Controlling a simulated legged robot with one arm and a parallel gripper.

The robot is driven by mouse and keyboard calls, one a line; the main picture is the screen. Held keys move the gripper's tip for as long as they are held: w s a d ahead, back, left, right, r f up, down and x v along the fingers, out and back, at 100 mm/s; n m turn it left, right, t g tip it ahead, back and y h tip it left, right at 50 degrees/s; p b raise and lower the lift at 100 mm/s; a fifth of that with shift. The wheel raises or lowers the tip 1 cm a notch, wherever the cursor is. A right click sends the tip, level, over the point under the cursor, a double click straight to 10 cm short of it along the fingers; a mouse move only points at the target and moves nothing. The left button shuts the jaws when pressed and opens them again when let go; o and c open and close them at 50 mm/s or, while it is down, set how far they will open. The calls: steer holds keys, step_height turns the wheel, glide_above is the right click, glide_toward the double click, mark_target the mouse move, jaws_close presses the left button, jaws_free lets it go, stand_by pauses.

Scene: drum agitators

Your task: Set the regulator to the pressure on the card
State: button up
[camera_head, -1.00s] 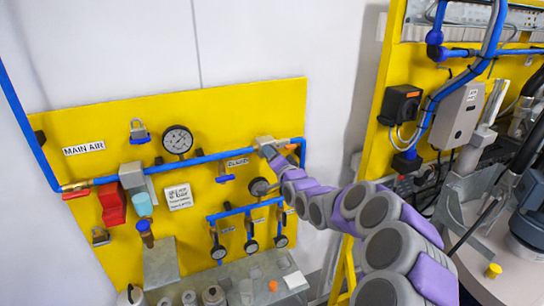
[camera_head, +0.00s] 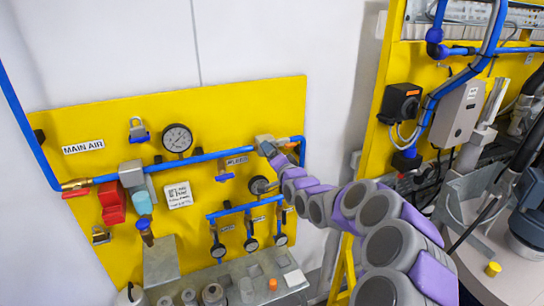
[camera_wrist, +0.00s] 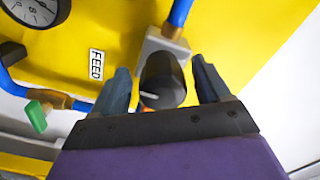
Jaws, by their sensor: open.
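The regulator is a grey block (camera_head: 265,141) on the blue pipe, at the upper right of the yellow panel. In the wrist view its dark round knob (camera_wrist: 163,80) has a pale mark near its lower edge. My gripper (camera_wrist: 161,84) is open, with one finger on each side of the knob. I cannot tell whether either finger touches it. In the head view my gripper (camera_head: 272,151) reaches the block from the right and hides the knob. A white card (camera_head: 178,195) hangs on the panel; its print is too small to read. A dial gauge (camera_head: 260,185) sits below the regulator, partly hidden.
A larger gauge (camera_head: 177,138) is on the panel's upper part. Several small gauges hang from the lower blue pipe (camera_head: 245,209). The wrist view shows a FEED label (camera_wrist: 97,65) and a green valve handle (camera_wrist: 37,117). A grey bench (camera_head: 230,283) stands below the panel.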

steer(key=shift+s, duration=0.1)
steer(key=shift+s+d+f, duration=0.1)
steer(key=shift+s+d, duration=0.1)
steer(key=shift+s, duration=0.3)
steer(key=b+v, duration=0.3)
steer(key=v, duration=1.3)
steer(key=shift+b, duration=0.4)
